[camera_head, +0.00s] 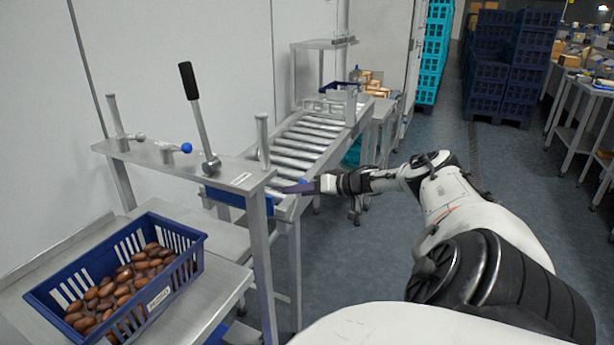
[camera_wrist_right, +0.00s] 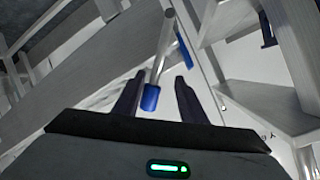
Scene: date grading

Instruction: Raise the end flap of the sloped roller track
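The sloped roller track (camera_head: 296,150) runs from the back down to a metal frame in the head view. A blue plate (camera_head: 226,199), which looks like its end flap, hangs at the lower end under the crossbar. My right gripper (camera_head: 293,188) is beside the track's lower right end. In the right wrist view my right gripper (camera_wrist_right: 158,92) is open. A metal rod with a blue tip (camera_wrist_right: 151,98) reaches in between its fingers, closer to the left finger; I cannot tell whether they touch. My left gripper is not in view.
A blue crate of dates (camera_head: 188,238) stands on a metal table at the front left. A black-handled lever (camera_head: 196,105) and a blue-knobbed handle (camera_head: 186,147) are on the metal crossbar (camera_head: 228,172). Crate stacks (camera_head: 500,70) stand far back. Floor to the right is open.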

